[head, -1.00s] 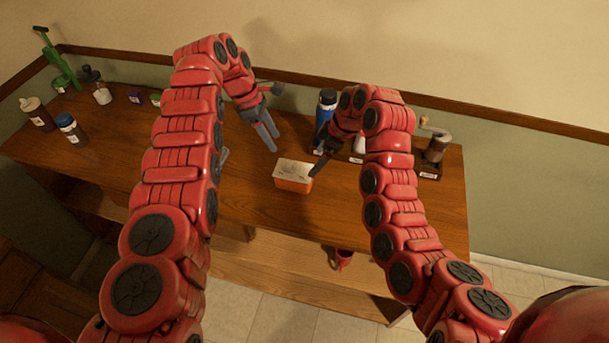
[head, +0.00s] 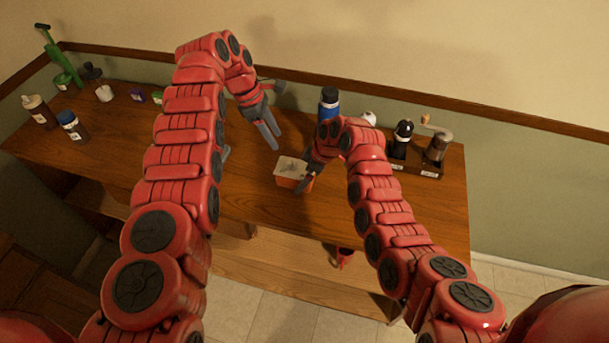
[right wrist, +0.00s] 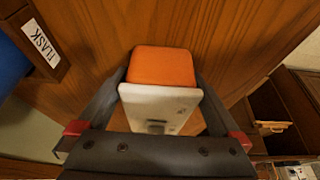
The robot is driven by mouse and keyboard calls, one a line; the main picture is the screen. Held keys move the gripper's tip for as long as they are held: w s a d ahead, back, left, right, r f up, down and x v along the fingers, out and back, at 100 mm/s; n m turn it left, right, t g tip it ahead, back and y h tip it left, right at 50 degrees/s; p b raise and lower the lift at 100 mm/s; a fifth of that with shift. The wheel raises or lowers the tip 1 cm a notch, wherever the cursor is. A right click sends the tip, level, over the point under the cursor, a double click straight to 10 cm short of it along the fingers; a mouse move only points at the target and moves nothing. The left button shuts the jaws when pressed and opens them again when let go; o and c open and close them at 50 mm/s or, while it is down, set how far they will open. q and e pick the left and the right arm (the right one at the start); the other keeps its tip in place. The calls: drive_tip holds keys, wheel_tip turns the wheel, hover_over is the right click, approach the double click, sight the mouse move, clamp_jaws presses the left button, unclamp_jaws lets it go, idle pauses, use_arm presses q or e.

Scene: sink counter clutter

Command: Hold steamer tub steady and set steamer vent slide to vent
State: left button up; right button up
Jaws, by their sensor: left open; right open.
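The steamer tub (head: 286,183) is a small orange box with a white lid (head: 289,168), standing on the wooden counter. In the right wrist view the orange tub (right wrist: 163,66) and its white lid (right wrist: 160,97) lie between the fingers of my right gripper (right wrist: 161,80). Those fingers are open, one on each side; I cannot tell whether either touches. A small grey part on the lid (right wrist: 156,127) may be the vent slide; its setting is unclear. In the head view my right gripper (head: 306,180) partly hides the tub. My left gripper (head: 272,134) is open and empty, behind and left of it.
A blue bottle (head: 327,105) stands behind the tub, beside a label reading FLASK (right wrist: 41,42). A grinder (head: 437,148) and a dark bottle (head: 402,136) stand at the right. Several bottles (head: 72,126) stand at the far left. The counter front left of the tub is fairly clear.

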drive_tip(key=c, duration=1.2)
use_arm(q)
drive_tip(key=shift+c, duration=0.4)
use_arm(e)
drive_tip(key=shift+c, duration=0.6)
use_arm(q)
drive_tip(key=shift+c, duration=1.4)
drive_tip(key=shift+w+a+m, duration=0.15)
drive_tip(key=shift+a+m, duration=0.05)
drive_tip(key=shift+m, duration=0.2)
drive_tip(key=shift+c, duration=1.1)
drive_tip(key=shift+w+a+f+m+h, duration=0.2)
drive_tip(key=shift+w+a+m+h, duration=0.1)
drive_tip(key=shift+m, duration=0.3)
clamp_jaws()
drive_tip(key=s+a+m+t+h, duration=0.2)
drive_tip(key=a+m, duration=0.5)
drive_tip(key=m, duration=1.2)
drive_tip(key=shift+s+a+f+m+t, duration=0.2)
drive_tip(key=shift+a+f+m+t, duration=0.15)
drive_tip(key=shift+t, duration=0.25)
